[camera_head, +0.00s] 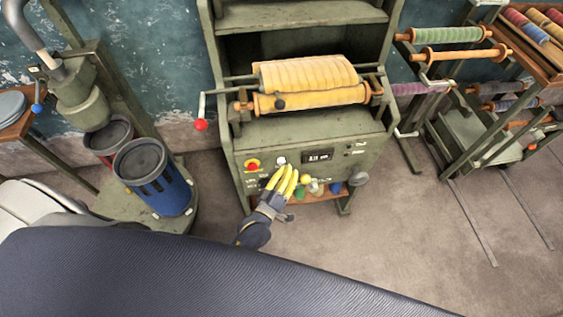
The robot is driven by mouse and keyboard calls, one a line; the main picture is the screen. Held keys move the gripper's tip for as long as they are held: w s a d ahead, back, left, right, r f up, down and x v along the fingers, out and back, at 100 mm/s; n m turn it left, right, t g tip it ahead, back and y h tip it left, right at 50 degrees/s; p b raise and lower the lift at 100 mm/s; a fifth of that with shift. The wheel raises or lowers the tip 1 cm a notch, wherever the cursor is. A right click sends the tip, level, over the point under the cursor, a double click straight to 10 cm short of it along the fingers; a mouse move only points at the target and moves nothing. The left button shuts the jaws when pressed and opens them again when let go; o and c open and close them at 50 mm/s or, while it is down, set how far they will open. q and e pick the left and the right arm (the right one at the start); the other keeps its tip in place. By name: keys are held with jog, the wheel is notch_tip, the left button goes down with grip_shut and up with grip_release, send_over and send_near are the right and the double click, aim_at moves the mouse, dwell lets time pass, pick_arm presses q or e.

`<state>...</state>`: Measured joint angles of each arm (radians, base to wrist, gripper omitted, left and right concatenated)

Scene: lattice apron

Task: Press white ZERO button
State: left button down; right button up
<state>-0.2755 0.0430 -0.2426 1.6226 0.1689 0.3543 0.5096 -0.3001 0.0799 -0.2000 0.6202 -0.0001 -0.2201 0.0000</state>
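The white button (281,161) is on the sloping front panel of the green machine (316,134), between a red knob on a yellow plate and a small dark display (318,156). My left gripper (286,171), with yellow fingers and a grey body, reaches up to the panel from below. Its fingers lie close together and look shut, with nothing seen between them. Their tips are just below and slightly right of the white button; I cannot tell whether they touch the panel. The button's label is too small to read. My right gripper is out of view.
The red knob (252,165) sits left of the white button. Several coloured knobs and items are low on the panel, right of the fingers. A yellow roll (309,97) lies above the panel, with a red-ended crank (201,124) at left. A blue bin (166,190) stands left.

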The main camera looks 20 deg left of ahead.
pick_arm(q)
jog(key=shift+w+a, duration=0.4)
jog(key=shift+w, duration=0.4)
dwell(2.4)
jog(key=shift+s, duration=0.1)
jog(key=shift+s+d, duration=0.4)
jog(key=shift+s, duration=0.3)
jog(key=shift+s, duration=0.1)
dwell(0.3)
jog(key=shift+s+d, duration=0.4)
jog(key=shift+s, duration=0.3)
jog(key=shift+s+d, duration=0.35)
jog(key=shift+s, duration=0.4)
jog(key=shift+s+d, duration=0.4)
jog(key=shift+s, duration=0.3)
